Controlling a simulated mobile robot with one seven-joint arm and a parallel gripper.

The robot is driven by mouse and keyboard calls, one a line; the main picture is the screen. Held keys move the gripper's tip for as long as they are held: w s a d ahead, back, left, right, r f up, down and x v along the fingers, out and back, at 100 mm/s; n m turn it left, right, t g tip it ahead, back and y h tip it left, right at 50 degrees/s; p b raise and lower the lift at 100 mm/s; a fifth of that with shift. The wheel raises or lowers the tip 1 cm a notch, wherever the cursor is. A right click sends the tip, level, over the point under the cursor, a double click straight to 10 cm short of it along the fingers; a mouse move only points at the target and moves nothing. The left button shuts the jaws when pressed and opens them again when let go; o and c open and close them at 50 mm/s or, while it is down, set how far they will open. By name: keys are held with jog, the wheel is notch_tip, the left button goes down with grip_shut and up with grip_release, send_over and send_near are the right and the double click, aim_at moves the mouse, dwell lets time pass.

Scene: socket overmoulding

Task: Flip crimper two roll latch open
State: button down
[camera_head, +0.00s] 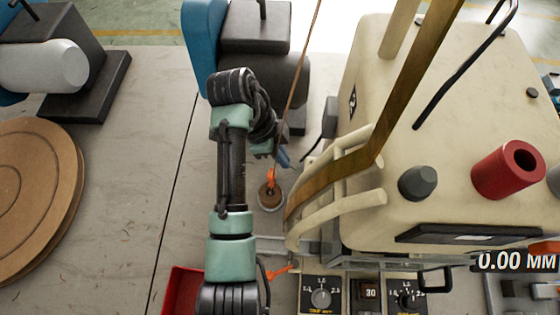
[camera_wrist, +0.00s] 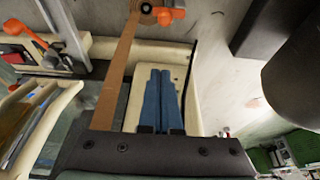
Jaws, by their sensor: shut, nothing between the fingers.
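A large beige machine (camera_head: 450,125), likely crimper two, fills the right of the head view, with a brown strip feeding down its left side. An orange lever (camera_head: 271,179) sits on a small round roll at the machine's left; it is likely the roll latch. An orange lever also shows at the top of the wrist view (camera_wrist: 165,15), beside the strip. My gripper (camera_wrist: 161,70) has its blue fingers together and empty, pointing towards that lever, apart from it in the picture. In the head view my gripper (camera_head: 284,158) is mostly hidden by my arm. I cannot tell the latch's exact state.
A second orange lever (camera_head: 279,271) is near the front dials (camera_head: 322,294). A red bin (camera_head: 182,291) stands at the front. A brown disc (camera_head: 38,200) lies at left. Curved beige guides (camera_head: 340,212) and a dark motor (camera_head: 268,70) crowd my arm.

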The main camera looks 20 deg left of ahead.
aim_at(271, 175)
jog(key=f, duration=0.2)
jog(key=f+p, duration=0.1)
jog(key=f, duration=0.2)
jog(key=a+f, duration=0.1)
jog(key=f, duration=0.2)
jog(key=shift+s+f, duration=0.1)
jog(key=shift+f, duration=0.1)
jog(key=shift+p, duration=0.35)
jog(key=shift+a+m, duration=0.1)
jog(key=shift+m, duration=0.2)
